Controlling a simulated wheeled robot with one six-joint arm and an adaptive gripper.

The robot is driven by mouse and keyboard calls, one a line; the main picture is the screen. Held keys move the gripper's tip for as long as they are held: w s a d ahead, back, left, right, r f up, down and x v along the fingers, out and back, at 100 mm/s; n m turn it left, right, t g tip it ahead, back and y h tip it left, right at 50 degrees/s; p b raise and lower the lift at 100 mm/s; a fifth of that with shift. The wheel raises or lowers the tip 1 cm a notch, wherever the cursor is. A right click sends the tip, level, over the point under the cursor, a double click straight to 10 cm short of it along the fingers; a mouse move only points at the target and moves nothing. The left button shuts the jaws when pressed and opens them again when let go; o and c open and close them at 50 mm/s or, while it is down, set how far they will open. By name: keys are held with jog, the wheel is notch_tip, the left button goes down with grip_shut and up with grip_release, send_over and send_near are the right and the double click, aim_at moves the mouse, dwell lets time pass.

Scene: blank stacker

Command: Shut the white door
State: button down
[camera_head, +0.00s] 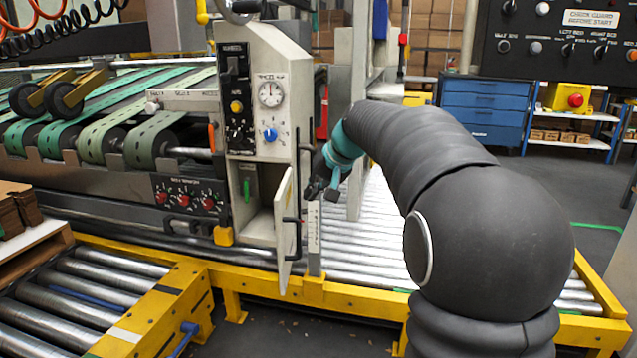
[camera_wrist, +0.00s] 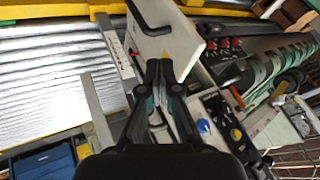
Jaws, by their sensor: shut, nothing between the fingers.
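The white door (camera_head: 287,232) stands swung open at the lower right of the grey control cabinet (camera_head: 268,130). The cabinet's lower compartment, with a green lever (camera_head: 247,189) inside, is exposed. My gripper (camera_head: 314,187) is just right of the door's upper part, partly hidden by my wrist. In the wrist view, the door is a pale panel (camera_wrist: 172,48) with a black handle, just beyond the fingertips. My gripper's fingers (camera_wrist: 158,66) are together and hold nothing. I cannot tell whether they touch the door.
A small post with a scale (camera_head: 314,235) stands right of the door. Metal rollers (camera_head: 370,240) run behind it, edged by a yellow frame (camera_head: 350,299). Green belts (camera_head: 105,120) lie left of the cabinet. A blue drawer unit (camera_head: 485,108) stands at the back right.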

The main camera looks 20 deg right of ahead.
aim_at(281, 209)
jog(key=shift+w+a+f, duration=0.45)
jog(key=shift+w+a, duration=0.05)
jog(key=shift+a, duration=0.3)
jog(key=shift+w+a+f, duration=0.5)
jog(key=shift+w+a, duration=0.05)
jog(key=shift+a, duration=0.25)
jog(key=shift+w+a+f, duration=0.45)
jog(key=shift+w+a, duration=0.05)
jog(key=shift+a, duration=0.3)
